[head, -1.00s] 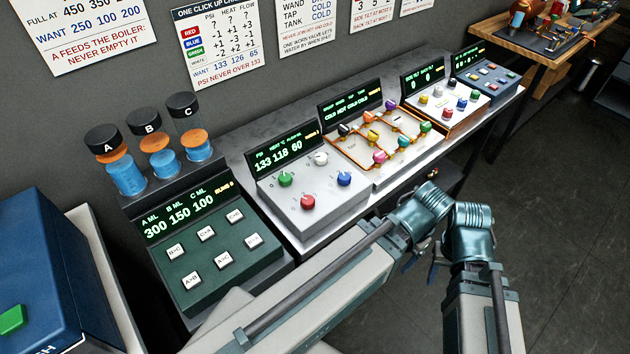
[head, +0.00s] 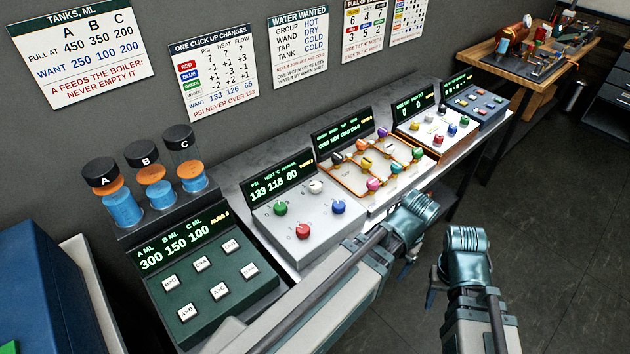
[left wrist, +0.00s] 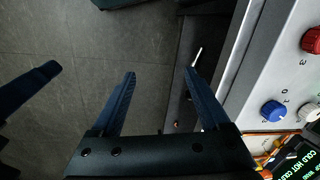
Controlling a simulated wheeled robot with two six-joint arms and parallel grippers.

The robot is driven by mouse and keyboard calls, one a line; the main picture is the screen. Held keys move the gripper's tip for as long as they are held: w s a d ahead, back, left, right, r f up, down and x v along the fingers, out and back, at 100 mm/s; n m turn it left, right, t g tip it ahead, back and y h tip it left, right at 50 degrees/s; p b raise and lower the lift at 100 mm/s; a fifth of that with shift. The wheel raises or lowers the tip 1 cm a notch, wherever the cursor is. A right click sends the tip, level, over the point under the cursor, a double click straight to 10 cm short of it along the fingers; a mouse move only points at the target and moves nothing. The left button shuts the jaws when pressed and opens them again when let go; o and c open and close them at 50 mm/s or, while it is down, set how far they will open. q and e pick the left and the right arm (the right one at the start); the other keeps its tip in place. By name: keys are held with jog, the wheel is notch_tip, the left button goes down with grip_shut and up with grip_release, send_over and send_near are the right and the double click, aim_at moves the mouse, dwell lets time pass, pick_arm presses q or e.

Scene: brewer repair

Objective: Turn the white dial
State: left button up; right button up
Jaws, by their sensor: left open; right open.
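The white dial (head: 316,187) is at the back of the light panel (head: 262,221), behind the green dial (head: 280,208), red dial (head: 303,231) and blue dial (head: 338,207). The panel's screen reads 133, 118, 60. In the left wrist view the white dial (left wrist: 310,113) is at the right edge, beside the blue dial. My left gripper (left wrist: 160,88) is open and empty over the floor and bench edge, apart from the dials. In the head view its fingers are mostly hidden by the arm. My right gripper (head: 433,296) is open, right of the left one, away from the bench.
A dark green button panel (head: 235,300) with tanks A, B, C stands left of the dials. An orange-piped panel (head: 360,187) with coloured knobs stands right. Wall charts include one headed "One click up changes" (head: 226,78). The floor (head: 550,220) at right is clear.

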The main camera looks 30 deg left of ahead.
pick_arm(q)
jog(key=w+a+r+n+p, duration=0.65)
jog(key=w+a+n, duration=0.25)
jog(key=w+a, duration=0.35)
notch_tip(320, 180, up, 5)
jog(key=n+h+p, duration=0.1)
jog(key=n+p, duration=0.3)
jog(key=n, duration=0.5)
send_over(315, 185)
jog(key=shift+w+r, duration=0.1)
jog(key=shift+r, duration=0.05)
pick_arm(e)
notch_tip(315, 185, up, 12)
jog(key=shift+f, duration=0.15)
pick_arm(q)
notch_tip(315, 185, down, 14)
jog(key=b, duration=1.3)
jog(key=shift+b, duration=0.4)
jog(key=shift+r, duration=0.1)
pick_arm(e)
notch_tip(315, 185, down, 14)
jog(key=shift+r, duration=0.2)
pick_arm(q)
grip_shut()
